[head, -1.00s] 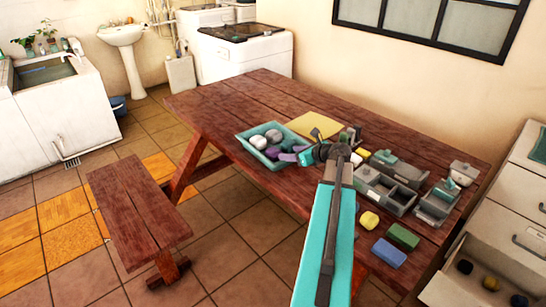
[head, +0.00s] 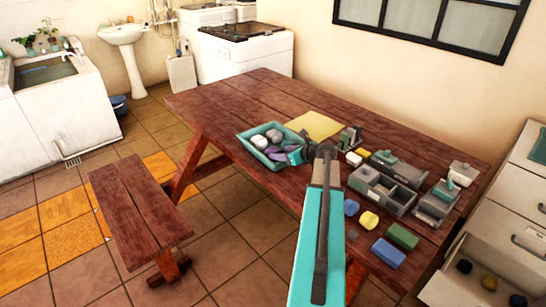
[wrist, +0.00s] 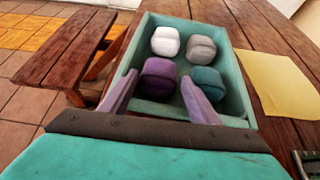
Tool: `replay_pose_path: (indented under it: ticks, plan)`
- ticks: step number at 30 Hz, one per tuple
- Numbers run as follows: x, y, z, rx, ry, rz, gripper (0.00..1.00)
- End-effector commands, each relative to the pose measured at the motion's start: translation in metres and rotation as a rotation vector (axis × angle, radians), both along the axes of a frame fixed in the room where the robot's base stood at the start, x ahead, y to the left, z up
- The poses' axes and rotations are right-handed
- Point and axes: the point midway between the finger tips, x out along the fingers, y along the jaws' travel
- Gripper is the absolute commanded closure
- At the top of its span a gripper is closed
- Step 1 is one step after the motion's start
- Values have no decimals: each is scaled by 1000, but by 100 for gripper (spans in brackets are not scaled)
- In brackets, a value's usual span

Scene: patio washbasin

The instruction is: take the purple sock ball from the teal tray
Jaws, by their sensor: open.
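The teal tray (head: 246,135) lies on the wooden table and also shows in the wrist view (wrist: 236,72). In the wrist view the purple sock ball (wrist: 159,78) sits in the near left part of the tray, with a white ball (wrist: 165,41) behind it. A grey ball (wrist: 201,48) is at the back right and a teal ball (wrist: 209,82) is at the near right. My gripper (wrist: 159,92) is open and empty at the near end of the tray. Its left finger is close to the purple ball; I cannot tell whether they touch.
A yellow sheet (head: 315,126) lies beside the tray. Grey compartment boxes (head: 383,190), a yellow block (head: 369,220), a blue block (head: 388,252) and a green block (head: 403,236) are on the table to the right. A bench (head: 137,209) stands at left.

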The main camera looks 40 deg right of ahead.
Motion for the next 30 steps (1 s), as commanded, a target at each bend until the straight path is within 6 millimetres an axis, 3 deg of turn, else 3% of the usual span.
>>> replay_pose_path:
  ticks: [12, 30]
  plan:
    - [36, -3, -18, 1, 1, 0, 44]
    - [36, -3, -19, 0, 0, -2, 44]
